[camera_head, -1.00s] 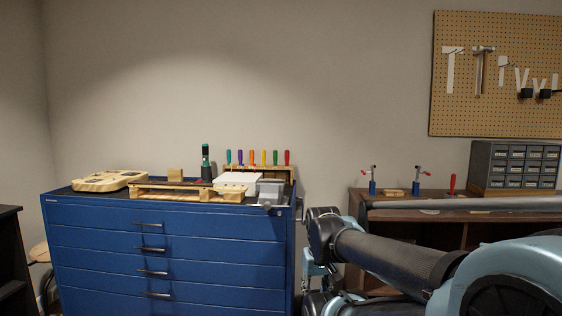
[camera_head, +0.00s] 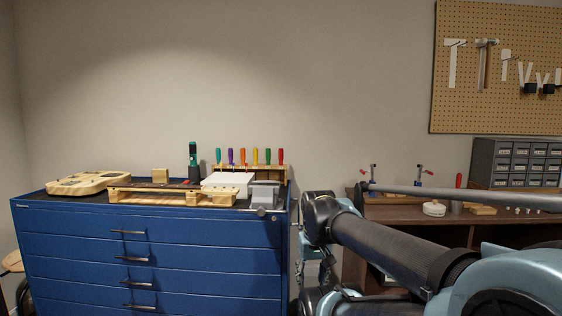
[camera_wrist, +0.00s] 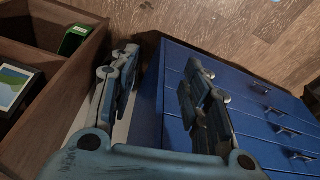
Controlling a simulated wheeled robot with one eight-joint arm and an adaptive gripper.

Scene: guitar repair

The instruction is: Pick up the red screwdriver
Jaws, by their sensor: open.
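A row of screwdrivers with coloured handles stands upright in a wooden rack (camera_head: 270,171) at the back right of the blue cabinet. The red screwdriver (camera_head: 281,156) is the rightmost, beside a green one; its shaft is hidden in the rack. My gripper (camera_wrist: 162,78) is open, with nothing between its fingers. In the wrist view it points down beside the blue cabinet (camera_wrist: 240,120), with a wooden shelf unit on the other side. In the head view my arm is right of the cabinet, apart from the screwdriver.
A grey vise (camera_head: 264,194), a white block (camera_head: 228,180) and a wooden fixture (camera_head: 165,196) sit in front of the rack. A guitar body (camera_head: 90,182) lies at left. A brown bench (camera_head: 400,212) with clamps and another red-handled item (camera_head: 458,180) stands at right.

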